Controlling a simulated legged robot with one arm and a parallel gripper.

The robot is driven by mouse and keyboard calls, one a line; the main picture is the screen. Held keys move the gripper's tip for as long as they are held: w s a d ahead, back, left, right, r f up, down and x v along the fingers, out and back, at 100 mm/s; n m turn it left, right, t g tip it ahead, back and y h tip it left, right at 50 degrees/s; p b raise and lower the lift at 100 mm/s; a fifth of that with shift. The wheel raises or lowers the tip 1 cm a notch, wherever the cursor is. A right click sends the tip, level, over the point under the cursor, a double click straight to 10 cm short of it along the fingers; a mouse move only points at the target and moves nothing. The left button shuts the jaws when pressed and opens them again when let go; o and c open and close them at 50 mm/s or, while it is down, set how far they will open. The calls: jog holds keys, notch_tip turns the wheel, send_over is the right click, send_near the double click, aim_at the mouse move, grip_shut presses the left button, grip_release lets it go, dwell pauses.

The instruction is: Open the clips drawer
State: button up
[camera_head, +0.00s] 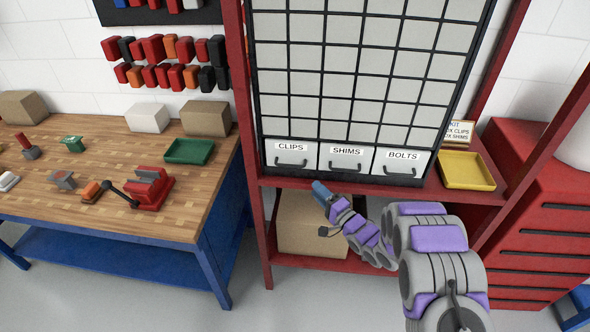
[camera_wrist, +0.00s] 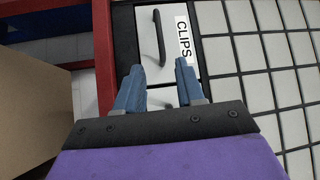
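The clips drawer (camera_head: 291,157) is the leftmost of three labelled white drawers at the bottom of the cabinet, and its front looks flush with the others. Its dark bar handle (camera_head: 291,163) runs across below the CLIPS label. In the wrist view the drawer (camera_wrist: 150,70) appears turned on its side, with the handle (camera_wrist: 159,37) beyond my fingertips. My gripper (camera_head: 319,188) is just below the drawer row, to the right of the clips handle. In the wrist view its two blue fingers (camera_wrist: 159,70) stand apart with nothing between them.
The shims drawer (camera_head: 345,160) and bolts drawer (camera_head: 402,162) are to the right. A yellow tray (camera_head: 467,171) sits on the shelf at right. A cardboard box (camera_head: 305,228) stands on the lower shelf beneath my gripper. A wooden workbench (camera_head: 110,215) is at left, a red tool chest (camera_head: 540,235) at right.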

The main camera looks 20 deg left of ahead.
jog(key=b+x, duration=0.1)
jog(key=x, duration=1.1)
jog(key=shift+a, duration=0.25)
jog(key=shift+a, duration=0.1)
jog(key=shift+c, duration=0.4)
jog(key=c, duration=0.5)
jog(key=shift+f, duration=0.1)
grip_shut()
